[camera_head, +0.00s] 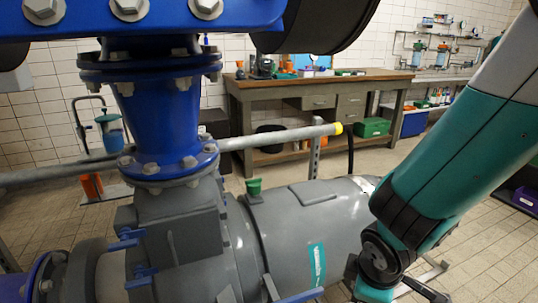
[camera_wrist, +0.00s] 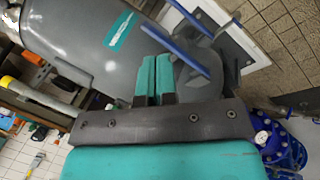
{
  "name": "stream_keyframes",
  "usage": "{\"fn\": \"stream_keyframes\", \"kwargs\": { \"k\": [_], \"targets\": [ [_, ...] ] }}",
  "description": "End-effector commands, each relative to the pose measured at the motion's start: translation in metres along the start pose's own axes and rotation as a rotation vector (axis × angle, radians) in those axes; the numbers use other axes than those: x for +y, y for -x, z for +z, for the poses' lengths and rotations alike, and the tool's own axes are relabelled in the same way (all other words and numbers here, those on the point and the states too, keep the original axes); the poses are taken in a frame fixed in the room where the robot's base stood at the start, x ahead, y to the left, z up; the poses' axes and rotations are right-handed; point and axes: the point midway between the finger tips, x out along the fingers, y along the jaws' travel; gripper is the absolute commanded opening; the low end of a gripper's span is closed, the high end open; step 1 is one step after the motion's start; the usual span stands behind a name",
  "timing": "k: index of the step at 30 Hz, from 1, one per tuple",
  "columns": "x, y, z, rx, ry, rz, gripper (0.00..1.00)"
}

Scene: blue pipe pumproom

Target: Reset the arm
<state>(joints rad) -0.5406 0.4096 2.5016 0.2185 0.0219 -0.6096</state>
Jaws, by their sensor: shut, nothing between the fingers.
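My gripper (camera_wrist: 156,64) shows in the wrist view as two teal fingers side by side, shut with nothing between them. They point toward the grey pump motor (camera_wrist: 85,40), which also shows in the head view (camera_head: 325,222). I cannot tell how far the fingertips are from its casing. In the head view my teal arm comes down from the upper right. Its wrist bends at the lower right, in front of the motor's right end, and the fingers are not clearly visible there.
A blue flanged pipe (camera_head: 160,120) rises at the left, close to the camera. A grey rail with a yellow end cap (camera_head: 338,129) crosses behind the motor. A wooden workbench (camera_head: 300,85) stands at the back. Tiled floor (camera_head: 480,245) is open at the right.

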Motion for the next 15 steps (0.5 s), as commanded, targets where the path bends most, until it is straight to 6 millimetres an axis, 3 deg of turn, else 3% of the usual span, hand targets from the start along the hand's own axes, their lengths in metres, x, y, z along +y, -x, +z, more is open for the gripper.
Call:
{"fn": "stream_keyframes", "kwargs": {
  "k": [1,6,15],
  "targets": [
    [-0.002,0.026,-0.002,0.043,-0.118,-0.060,0.00],
    [-0.025,0.099,-0.004,0.123,-0.379,-0.277,0.00],
    [-0.063,0.190,0.013,0.166,-0.535,-0.482,0.00]
  ]
}}
